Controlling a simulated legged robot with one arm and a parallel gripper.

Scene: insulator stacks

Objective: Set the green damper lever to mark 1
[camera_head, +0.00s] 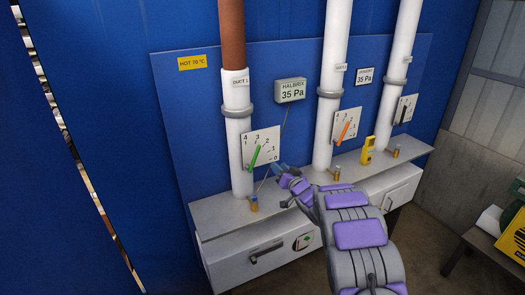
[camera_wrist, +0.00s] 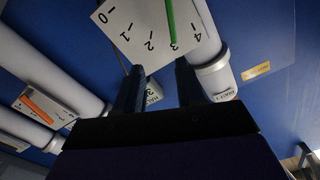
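The green damper lever (camera_head: 255,156) is on a white dial plate (camera_head: 270,137) on the left duct, marked 0 to 4. Its free end points at about mark 3. In the wrist view the green lever (camera_wrist: 170,20) ends close to the 3, and the dial plate (camera_wrist: 137,30) shows marks 0 to 4. My gripper (camera_wrist: 160,65) is open, its two dark fingers apart with nothing between them, near the dial's lower edge in that view. In the head view my gripper (camera_head: 280,173) is below and right of the dial; its fingertips are hard to make out.
An orange lever (camera_head: 345,130) and a black lever (camera_head: 403,113) are on the other ducts. A grey shelf (camera_head: 222,208) with brass fittings (camera_head: 254,203) and a yellow device (camera_head: 368,150) runs below.

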